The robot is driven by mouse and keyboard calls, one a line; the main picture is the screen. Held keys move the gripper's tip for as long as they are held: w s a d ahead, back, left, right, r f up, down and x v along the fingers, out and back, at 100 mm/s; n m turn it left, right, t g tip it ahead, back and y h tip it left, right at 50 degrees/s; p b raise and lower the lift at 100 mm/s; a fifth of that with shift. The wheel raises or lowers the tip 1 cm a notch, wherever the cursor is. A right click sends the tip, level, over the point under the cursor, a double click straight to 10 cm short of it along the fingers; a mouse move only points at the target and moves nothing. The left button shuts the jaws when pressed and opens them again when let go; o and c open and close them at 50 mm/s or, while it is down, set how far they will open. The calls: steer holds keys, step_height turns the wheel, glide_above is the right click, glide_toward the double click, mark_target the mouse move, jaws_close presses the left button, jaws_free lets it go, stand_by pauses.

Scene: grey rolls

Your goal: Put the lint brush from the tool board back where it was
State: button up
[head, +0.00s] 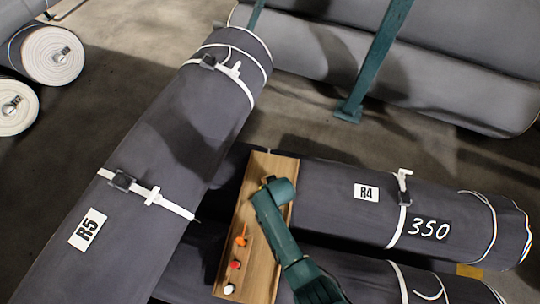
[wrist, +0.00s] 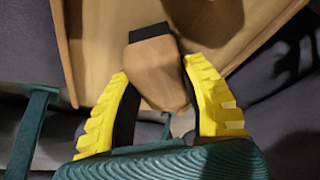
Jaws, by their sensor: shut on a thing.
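The lint brush (wrist: 157,70) has a wooden body with a black end and shows between the yellow fingers of my gripper (wrist: 156,74) in the wrist view. My gripper is shut on it. The tool board (head: 262,172) is a long wooden tray lying across the grey rolls in the head view; its wood and raised edge also show behind the brush in the wrist view (wrist: 98,45). I cannot tell whether the brush touches the board.
An orange tool (head: 242,240), a red-topped item (head: 235,264) and a white-topped item (head: 229,289) stand on the board's near half. Roll R5 (head: 150,160) lies left and roll R4 (head: 335,205) right, both strapped. A green post (head: 375,60) stands behind; open floor lies between.

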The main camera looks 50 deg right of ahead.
steer(key=shift+f, duration=0.2)
steer(key=shift+f, duration=0.2)
steer(key=o, duration=1.1)
steer(key=shift+o, duration=0.2)
